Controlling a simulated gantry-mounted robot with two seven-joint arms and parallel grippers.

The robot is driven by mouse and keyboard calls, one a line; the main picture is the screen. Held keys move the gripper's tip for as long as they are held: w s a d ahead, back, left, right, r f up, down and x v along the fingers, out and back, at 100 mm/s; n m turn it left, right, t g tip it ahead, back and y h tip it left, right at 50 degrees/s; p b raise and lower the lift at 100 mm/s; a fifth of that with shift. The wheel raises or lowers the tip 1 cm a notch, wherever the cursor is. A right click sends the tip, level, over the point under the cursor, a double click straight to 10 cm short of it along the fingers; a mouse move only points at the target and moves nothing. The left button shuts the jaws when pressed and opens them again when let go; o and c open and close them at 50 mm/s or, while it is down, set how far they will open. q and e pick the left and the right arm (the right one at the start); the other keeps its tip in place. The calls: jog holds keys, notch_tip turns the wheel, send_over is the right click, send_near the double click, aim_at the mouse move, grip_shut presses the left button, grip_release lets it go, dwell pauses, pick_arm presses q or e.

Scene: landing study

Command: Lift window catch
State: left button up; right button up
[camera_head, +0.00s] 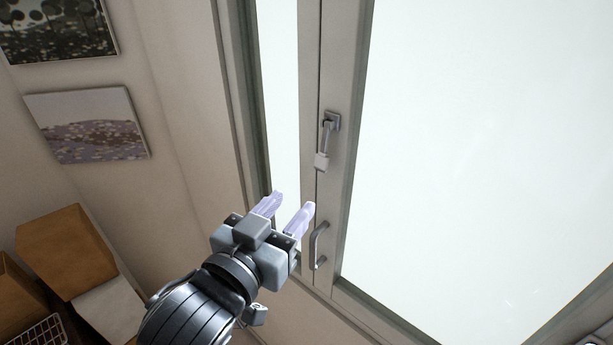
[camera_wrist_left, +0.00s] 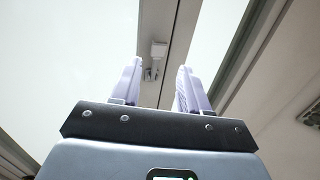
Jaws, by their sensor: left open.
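The window catch (camera_head: 325,142) is a small metal lever on a square plate on the window's middle frame. It hangs down from the plate and ends in a pale block. My left gripper (camera_head: 291,203) is open and empty, below and to the left of the catch, with its two pale fingers pointing up toward it. In the left wrist view the catch (camera_wrist_left: 157,52) shows beyond and between the fingertips (camera_wrist_left: 158,82), apart from them. My right gripper is not in view.
A curved pull handle (camera_head: 318,245) sits on the frame below the catch, close to the right of my left gripper. Bright glass panes (camera_head: 470,150) lie on both sides. Cardboard boxes (camera_head: 65,250) and two wall pictures (camera_head: 87,124) are at the left.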

aim_at(320, 164)
pick_arm(q)
jog(key=x, duration=0.3)
jog(key=r+x, duration=0.1)
jog(key=x, duration=0.6)
jog(key=shift+w+d+r, duration=0.2)
jog(key=shift+w+r, duration=0.05)
jog(key=shift+c, duration=0.3)
grip_shut()
